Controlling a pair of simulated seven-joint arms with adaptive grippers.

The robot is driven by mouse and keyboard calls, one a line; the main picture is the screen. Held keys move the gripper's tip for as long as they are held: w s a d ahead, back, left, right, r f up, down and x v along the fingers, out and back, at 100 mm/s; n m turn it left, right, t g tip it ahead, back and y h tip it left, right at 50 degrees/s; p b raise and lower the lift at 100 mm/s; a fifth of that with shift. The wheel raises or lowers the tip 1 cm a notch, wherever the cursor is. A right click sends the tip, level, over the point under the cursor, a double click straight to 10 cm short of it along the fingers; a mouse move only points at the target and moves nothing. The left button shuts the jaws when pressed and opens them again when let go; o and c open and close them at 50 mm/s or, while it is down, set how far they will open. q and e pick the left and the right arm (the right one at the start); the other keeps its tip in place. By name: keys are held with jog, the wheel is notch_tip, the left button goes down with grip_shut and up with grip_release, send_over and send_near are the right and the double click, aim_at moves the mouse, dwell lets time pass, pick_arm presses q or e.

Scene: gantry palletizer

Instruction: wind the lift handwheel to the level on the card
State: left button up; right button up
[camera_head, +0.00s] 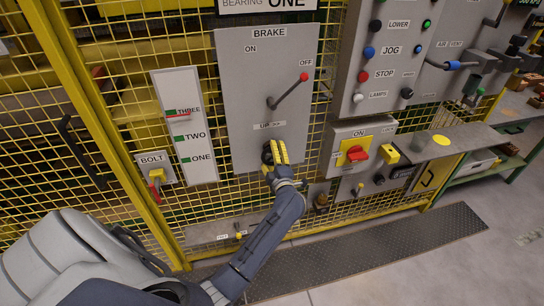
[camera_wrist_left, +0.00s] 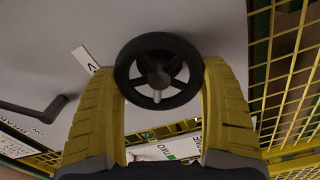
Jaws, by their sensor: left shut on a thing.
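The dark lift handwheel (camera_head: 267,154) sits low on the grey brake panel (camera_head: 240,110), mostly hidden by my gripper. The white level scale (camera_head: 200,148) to the left reads THREE, TWO and ONE from top to bottom, each with a green mark. A red pointer (camera_head: 180,118) lies just below the THREE mark. A card (camera_head: 267,4) at the top edge reads "BEARING ONE". My right gripper is out of view.
A brake lever with a red knob (camera_head: 303,77) slants toward OFF above the wheel. A yellow bolt handle (camera_head: 156,175) is at left. A red switch (camera_head: 357,153) and the jog panel (camera_head: 385,60) stand at right. Yellow mesh fencing surrounds the panels.

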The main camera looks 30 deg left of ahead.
pick_arm(q)
jog(key=o, duration=1.1)
jog(key=v, duration=1.2)
